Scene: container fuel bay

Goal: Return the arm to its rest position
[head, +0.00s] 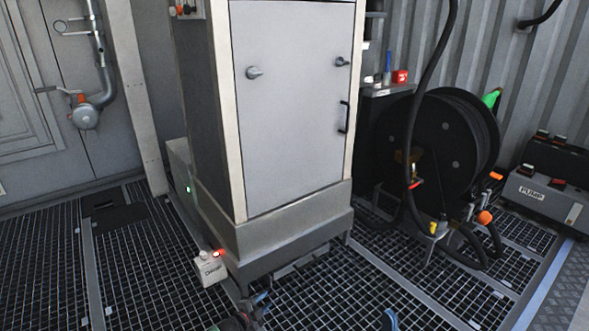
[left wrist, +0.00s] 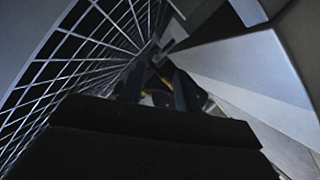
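My left gripper (head: 250,304) shows small and dark at the bottom edge of the head view, low over the floor grating and in front of the grey cabinet's base. In the left wrist view its two dark fingers (left wrist: 158,88) stand apart. A small yellowish patch shows between them, too dark to name, and I see nothing clearly held. My right gripper cannot be made out. A small blue piece at the bottom edge of the head view is too cut off to identify.
A tall grey cabinet (head: 290,105) stands close ahead. A white tagged box (head: 210,269) with a red light sits at its lower left corner. A black hose reel (head: 440,145) and a pump box (head: 548,185) are at right. Open grating (head: 150,265) lies at left.

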